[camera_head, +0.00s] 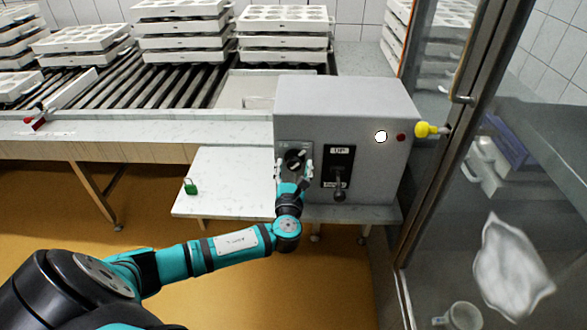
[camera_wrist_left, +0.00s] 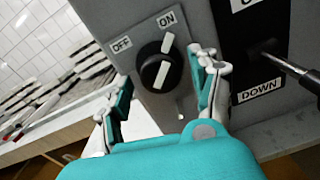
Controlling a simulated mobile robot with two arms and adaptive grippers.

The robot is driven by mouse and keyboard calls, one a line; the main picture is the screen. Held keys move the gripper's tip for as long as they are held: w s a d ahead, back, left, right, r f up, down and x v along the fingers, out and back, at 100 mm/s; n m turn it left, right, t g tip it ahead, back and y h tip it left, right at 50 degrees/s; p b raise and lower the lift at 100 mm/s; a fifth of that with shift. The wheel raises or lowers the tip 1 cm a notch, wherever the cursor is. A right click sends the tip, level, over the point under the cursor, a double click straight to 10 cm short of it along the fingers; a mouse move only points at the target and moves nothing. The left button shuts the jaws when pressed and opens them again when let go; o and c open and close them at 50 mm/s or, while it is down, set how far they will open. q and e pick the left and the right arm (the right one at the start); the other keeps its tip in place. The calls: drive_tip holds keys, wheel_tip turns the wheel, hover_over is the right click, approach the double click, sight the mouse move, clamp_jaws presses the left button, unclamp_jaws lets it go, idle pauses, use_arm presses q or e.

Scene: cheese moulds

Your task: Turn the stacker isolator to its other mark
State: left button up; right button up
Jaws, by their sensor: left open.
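The stacker isolator is a round black knob (camera_head: 294,158) with white bar markings on the grey control box. In the left wrist view the knob (camera_wrist_left: 153,73) sits between an OFF label (camera_wrist_left: 121,43) at its upper left and an ON label (camera_wrist_left: 166,20) above it. Its white bar runs roughly towards ON. My left gripper (camera_head: 293,171) is open in front of the knob. In the wrist view the fingers of my left gripper (camera_wrist_left: 164,76) stand either side of the knob, apart from it as far as I can tell. My right gripper is not in view.
A black UP/DOWN lever panel (camera_head: 338,166) is close right of the knob, its lever sticking out. The box (camera_head: 345,100) also bears a yellow knob (camera_head: 426,130). A glass door (camera_head: 480,200) stands right.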

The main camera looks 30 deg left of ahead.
use_arm(q)
drive_tip(key=c, duration=1.2)
drive_tip(key=shift+f+n, duration=0.1)
drive_tip(key=shift+n, duration=0.3)
drive_tip(key=n+b, duration=0.2)
drive_tip(key=n, duration=0.1)
drive_tip(key=shift+f+n+b, duration=0.1)
drive_tip(key=shift+n+b, duration=0.2)
drive_tip(key=shift+n, duration=0.1)
drive_tip(key=n+b, duration=0.2)
drive_tip(key=n, duration=0.2)
drive_tip(key=shift+d+n+b, duration=0.1)
drive_tip(key=shift+n+b, duration=0.3)
drive_tip(key=n+b, duration=0.3)
drive_tip(key=n, duration=0.2)
drive_tip(key=shift+y, duration=0.3)
drive_tip(key=shift+w+r+n+b, duration=0.1)
drive_tip(key=shift+r+n+b, duration=0.1)
drive_tip(key=shift+n+b, duration=1.3)
drive_tip(key=shift+n+p, duration=0.35)
drive_tip(key=shift+n, duration=0.35)
